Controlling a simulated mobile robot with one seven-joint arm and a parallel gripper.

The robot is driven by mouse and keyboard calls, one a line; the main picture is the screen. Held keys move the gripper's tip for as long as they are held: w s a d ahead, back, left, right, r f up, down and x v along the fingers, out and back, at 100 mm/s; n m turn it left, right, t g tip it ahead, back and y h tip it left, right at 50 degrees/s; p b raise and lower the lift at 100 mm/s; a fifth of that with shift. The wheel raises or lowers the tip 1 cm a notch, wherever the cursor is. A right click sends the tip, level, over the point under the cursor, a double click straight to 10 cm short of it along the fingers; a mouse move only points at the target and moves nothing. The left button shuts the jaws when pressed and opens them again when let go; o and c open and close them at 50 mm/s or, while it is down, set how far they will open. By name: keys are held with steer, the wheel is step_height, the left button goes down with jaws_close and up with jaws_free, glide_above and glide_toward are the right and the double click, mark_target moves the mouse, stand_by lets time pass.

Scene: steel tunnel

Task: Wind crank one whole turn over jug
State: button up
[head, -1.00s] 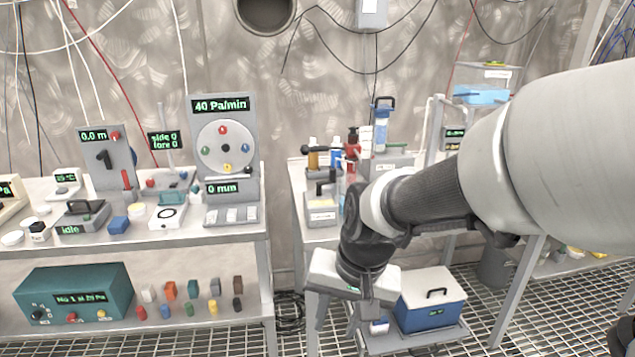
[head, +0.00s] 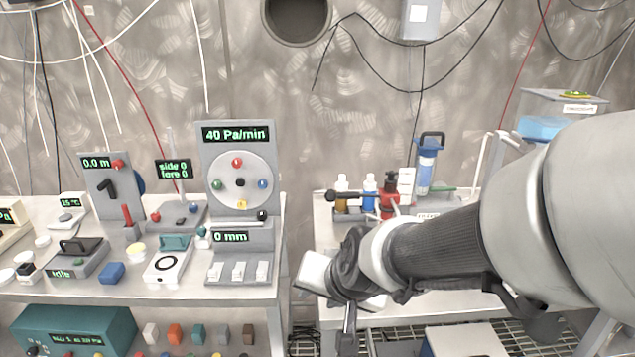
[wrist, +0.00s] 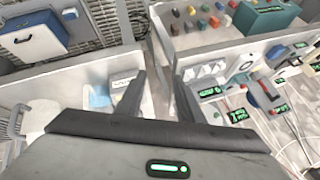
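A dark horizontal handle with a round black end (head: 332,196), which may be the crank, stands at the left of the right-hand bench, behind my gripper. A black lever (head: 108,188) on the "0.0 m" panel of the left bench is also crank-like. I cannot make out a jug for sure; my arm hides much of the right bench. My gripper (wrist: 160,76) shows two dark fingers standing apart with nothing between them in the wrist view. In the head view it hangs over the front left of the right bench, apart from the handle.
Bottles (head: 369,186) and a blue-topped filter column (head: 428,160) stand at the back of the right bench. The left bench (head: 215,291) carries a dial panel (head: 240,180) and several small devices. A gap separates the benches.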

steer(key=w+f+m+t+h+p, duration=0.3)
steer(key=w+f+m+h+p, duration=0.15)
steer(key=f+p, duration=0.35)
steer(key=s+d+r+n+t+h+p, duration=0.3)
steer(key=d+r+n+t, duration=0.15)
steer(key=r+t, duration=0.25)
steer(key=b+x, duration=0.3)
steer(key=x, duration=0.2)
steer(key=b+x, duration=0.3)
steer(key=x, duration=0.3)
steer(key=d+b+x, duration=0.1)
steer(key=b+x, duration=0.2)
steer(key=x, duration=0.3)
steer(key=shift+r, duration=0.25)
steer(key=shift+c, duration=0.3)
jaws_close()
